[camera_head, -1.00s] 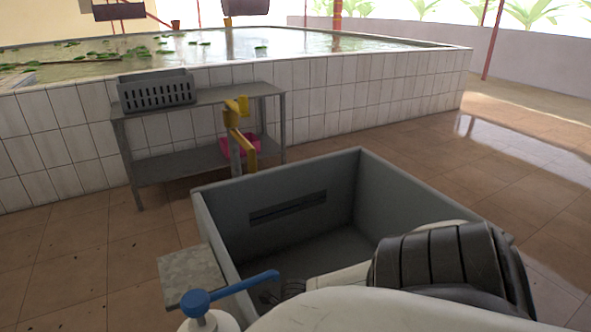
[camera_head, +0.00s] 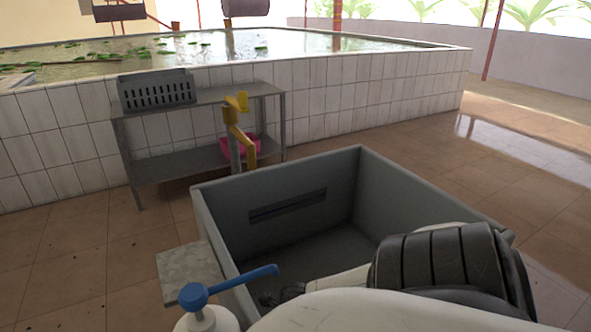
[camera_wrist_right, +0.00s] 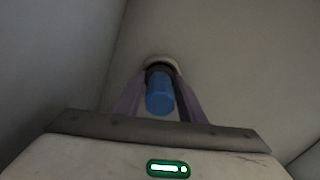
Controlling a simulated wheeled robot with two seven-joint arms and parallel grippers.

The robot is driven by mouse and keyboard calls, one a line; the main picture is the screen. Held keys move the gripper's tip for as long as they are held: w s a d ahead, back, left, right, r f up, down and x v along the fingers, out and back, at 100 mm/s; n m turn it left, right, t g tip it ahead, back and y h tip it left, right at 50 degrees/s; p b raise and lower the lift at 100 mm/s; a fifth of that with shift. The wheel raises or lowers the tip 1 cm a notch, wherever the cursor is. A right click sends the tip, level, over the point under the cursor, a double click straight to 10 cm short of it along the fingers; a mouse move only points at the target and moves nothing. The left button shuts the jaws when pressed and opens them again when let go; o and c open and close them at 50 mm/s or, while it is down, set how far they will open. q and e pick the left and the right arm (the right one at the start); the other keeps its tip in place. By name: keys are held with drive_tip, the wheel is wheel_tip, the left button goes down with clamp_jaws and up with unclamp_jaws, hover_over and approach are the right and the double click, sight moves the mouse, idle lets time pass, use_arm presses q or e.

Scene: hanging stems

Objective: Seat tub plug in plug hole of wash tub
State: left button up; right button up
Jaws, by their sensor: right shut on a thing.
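The wash tub (camera_head: 212,222) is a deep grey open box at the front middle of the head view. The tub plug (camera_wrist_right: 160,96) shows in the right wrist view as a blue cylinder with a dark collar. My right gripper (camera_wrist_right: 163,92) is shut on it, one finger on each side. The plug's far end is at a pale round ring (camera_wrist_right: 163,62), which looks like the plug hole. I cannot tell how deep it sits in the ring. In the head view my right arm hides most of the tub's near side and the plug. My left gripper is out of view.
A white bottle with a blue lever top (camera_head: 195,296) and a grey slab (camera_head: 188,272) are at the tub's left. Behind are a yellow fitting (camera_head: 240,140), a metal bench (camera_head: 205,100) with a grey crate (camera_head: 157,91), and a tiled pond wall.

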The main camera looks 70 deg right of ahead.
drive_tip(key=shift+f, duration=0.15)
drive_tip(key=o, duration=1.1)
drive_tip(key=shift+s, duration=0.1)
drive_tip(key=shift+a, duration=0.35)
drive_tip(key=r, duration=0.1)
drive_tip(key=r+p, duration=0.1)
drive_tip(key=r, duration=0.2)
drive_tip(key=shift+d+r, duration=0.25)
drive_tip(key=shift+r, duration=0.1)
wheel_tip(320, 180, up, 5)
drive_tip(key=shift+d+r+p, duration=0.15)
drive_tip(key=shift+r+p, duration=0.05)
drive_tip(key=shift+p, duration=0.8)
drive_tip(key=shift+r, duration=0.25)
drive_tip(key=shift+f, duration=0.1)
